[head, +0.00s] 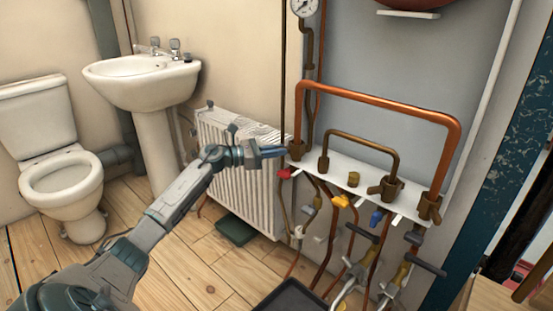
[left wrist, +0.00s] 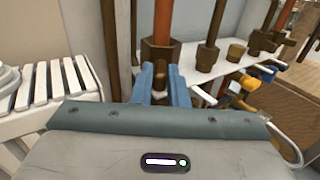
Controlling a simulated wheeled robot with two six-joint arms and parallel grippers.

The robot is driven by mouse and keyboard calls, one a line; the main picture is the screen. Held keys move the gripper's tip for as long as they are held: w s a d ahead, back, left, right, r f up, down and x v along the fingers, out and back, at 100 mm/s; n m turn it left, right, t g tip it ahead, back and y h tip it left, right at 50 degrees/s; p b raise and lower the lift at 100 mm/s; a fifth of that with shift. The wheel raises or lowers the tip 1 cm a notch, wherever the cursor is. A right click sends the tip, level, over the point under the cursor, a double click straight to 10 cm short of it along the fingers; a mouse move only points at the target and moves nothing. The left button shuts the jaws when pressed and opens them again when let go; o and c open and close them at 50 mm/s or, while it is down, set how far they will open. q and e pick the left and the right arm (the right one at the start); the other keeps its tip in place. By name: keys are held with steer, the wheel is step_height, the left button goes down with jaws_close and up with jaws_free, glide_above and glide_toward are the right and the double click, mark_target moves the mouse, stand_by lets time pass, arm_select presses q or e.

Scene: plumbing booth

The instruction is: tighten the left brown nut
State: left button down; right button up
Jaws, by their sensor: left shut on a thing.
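The left brown nut (head: 297,149) sits at the foot of the large copper pipe's left leg, on the white shelf. My left gripper (head: 283,151) reaches it from the left, at about its height. In the left wrist view the nut (left wrist: 159,52) stands upright around the pipe just beyond the blue fingers (left wrist: 160,88). The fingers are shut on a small brown part of the nut that shows between them; the fingers hide some of it. My right gripper is in neither view.
Other brown fittings (head: 391,188) stand along the white shelf (head: 340,174). Red, yellow and blue valve handles (head: 376,218) hang below it. A white radiator (head: 235,165) is close behind my left gripper. A sink and toilet stand at the left.

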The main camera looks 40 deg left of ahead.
arm_select(q)
steer(key=shift+w+a+h, duration=0.1)
steer(key=shift+a+h, duration=0.05)
steer(key=shift+h, duration=0.15)
steer(key=shift+r, duration=0.1)
steer(key=c, duration=1.5)
jaws_free()
steer(key=shift+o, duration=0.3)
steer(key=shift+b, duration=0.3)
steer(key=p+v, duration=0.1)
steer(key=v, duration=0.9)
steer(key=shift+s+a, duration=0.25)
steer(key=shift+a, duration=0.05)
